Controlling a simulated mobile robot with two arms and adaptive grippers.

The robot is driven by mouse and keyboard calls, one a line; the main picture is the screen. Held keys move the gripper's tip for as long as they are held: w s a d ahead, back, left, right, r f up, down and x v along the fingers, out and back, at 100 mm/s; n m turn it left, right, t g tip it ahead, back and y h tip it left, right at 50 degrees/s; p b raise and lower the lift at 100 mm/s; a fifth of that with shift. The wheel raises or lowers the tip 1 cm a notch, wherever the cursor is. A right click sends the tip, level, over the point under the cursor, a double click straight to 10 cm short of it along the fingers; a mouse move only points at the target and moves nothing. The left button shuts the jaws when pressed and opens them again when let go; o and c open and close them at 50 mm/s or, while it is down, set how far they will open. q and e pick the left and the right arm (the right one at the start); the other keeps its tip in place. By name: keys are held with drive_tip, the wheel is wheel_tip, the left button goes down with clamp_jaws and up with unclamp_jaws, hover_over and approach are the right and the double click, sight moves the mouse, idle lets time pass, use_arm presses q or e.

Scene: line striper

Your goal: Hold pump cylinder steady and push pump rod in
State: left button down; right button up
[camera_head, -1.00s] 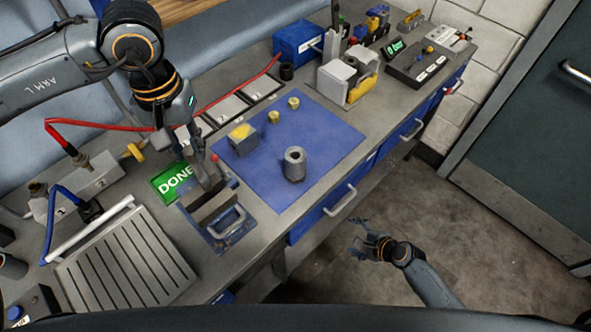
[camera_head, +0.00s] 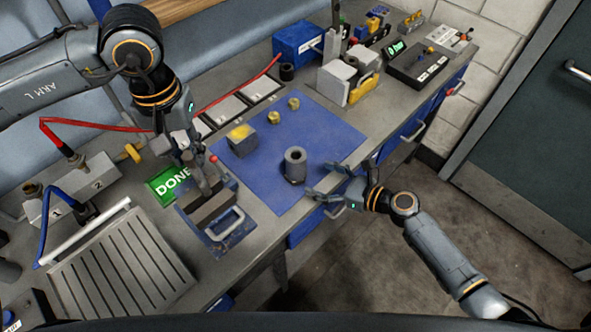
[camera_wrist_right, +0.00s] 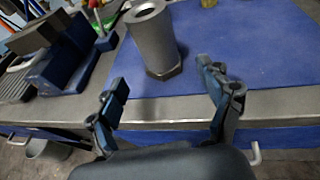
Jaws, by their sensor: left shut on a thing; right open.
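A grey hollow cylinder (camera_head: 294,166) with a wider base stands upright on the blue mat (camera_head: 255,185); it also shows in the right wrist view (camera_wrist_right: 153,45). I cannot tell for sure whether it is the pump cylinder. My right gripper (camera_head: 313,182) is open and empty at the mat's front edge, just right of the cylinder and apart from it. In the right wrist view the cylinder is beyond the open fingers (camera_wrist_right: 162,80). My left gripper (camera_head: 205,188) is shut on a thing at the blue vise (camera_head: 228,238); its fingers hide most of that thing. No pump rod is clearly visible.
A grey block with a yellow top (camera_head: 242,138) and two small brass pieces lie on the mat. A green DONE sign (camera_head: 169,187) and a slotted grey tray (camera_head: 120,270) are left of the vise. Blue drawers with protruding handles line the bench front.

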sight(304, 172)
use_arm(q)
wheel_tip(304, 172, down, 2)
drive_tip(key=shift+w+b, duration=0.1)
drive_tip(key=shift+b, duration=0.75)
use_arm(e)
drive_tip(key=x, duration=0.7)
drive_tip(key=shift+w+a+f, duration=0.15)
drive_tip(key=shift+w+a, duration=0.05)
drive_tip(key=c, duration=1)
use_arm(q)
drive_tip(key=w+d+r, duration=0.2)
drive_tip(key=w+d, duration=0.5)
drive_tip(key=d, duration=0.2)
drive_tip(key=w+d+r, duration=0.2)
drive_tip(key=w+d, duration=0.5)
drive_tip(key=d, duration=0.3)
use_arm(e)
drive_tip(key=shift+d, duration=0.1)
use_arm(q)
drive_tip(key=shift+f, duration=2.95)
